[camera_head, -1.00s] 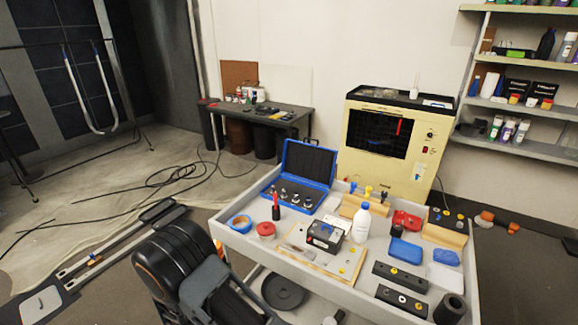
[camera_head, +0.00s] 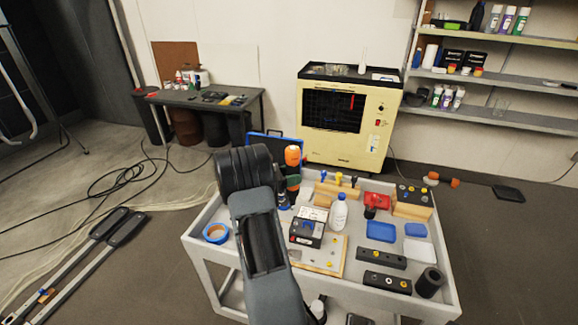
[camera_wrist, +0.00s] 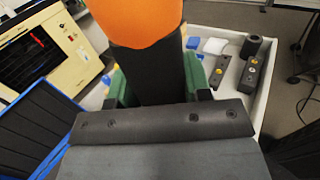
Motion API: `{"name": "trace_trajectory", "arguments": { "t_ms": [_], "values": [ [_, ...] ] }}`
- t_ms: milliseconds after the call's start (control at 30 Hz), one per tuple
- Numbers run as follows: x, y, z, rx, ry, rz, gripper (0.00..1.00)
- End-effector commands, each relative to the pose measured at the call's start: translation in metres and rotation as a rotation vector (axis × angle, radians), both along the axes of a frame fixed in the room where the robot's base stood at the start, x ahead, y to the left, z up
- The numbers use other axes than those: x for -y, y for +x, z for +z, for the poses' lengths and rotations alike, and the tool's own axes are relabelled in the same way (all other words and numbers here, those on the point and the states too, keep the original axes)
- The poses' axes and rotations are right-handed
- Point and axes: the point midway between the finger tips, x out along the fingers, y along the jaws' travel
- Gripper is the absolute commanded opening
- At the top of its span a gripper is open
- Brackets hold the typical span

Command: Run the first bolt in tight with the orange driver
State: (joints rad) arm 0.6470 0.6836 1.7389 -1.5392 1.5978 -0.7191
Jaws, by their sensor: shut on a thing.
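The orange driver (camera_head: 293,156) stands about upright over the left back part of the tray in the head view, its orange part on top. In the wrist view its orange end (camera_wrist: 143,18) and black body fill the upper middle. My gripper (camera_wrist: 158,88) is shut on the black body, a green finger on either side. The driver's lower end is hidden in the wrist view. A wooden board (camera_head: 331,268) with a black-and-white box (camera_head: 306,232) and small yellow bolt-like pieces lies front right of the driver. I cannot tell which is the first bolt.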

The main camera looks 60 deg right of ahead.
Motion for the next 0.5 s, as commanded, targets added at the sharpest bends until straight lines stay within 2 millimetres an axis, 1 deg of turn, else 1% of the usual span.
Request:
{"name": "trace_trajectory", "arguments": {
  "t_ms": [33,100,200,367,500],
  "values": [
    [0.005,-0.007,0.006,0.002,-0.003,-0.022,0.02],
    [0.009,-0.012,0.009,0.001,-0.002,-0.04,0.02],
    [0.011,-0.015,0.009,0.0,-0.003,-0.051,0.02],
    [0.01,-0.014,0.004,-0.001,-0.002,-0.051,0.02],
    [0.01,-0.014,-0.003,-0.001,-0.002,-0.049,0.02]
  ]
}}
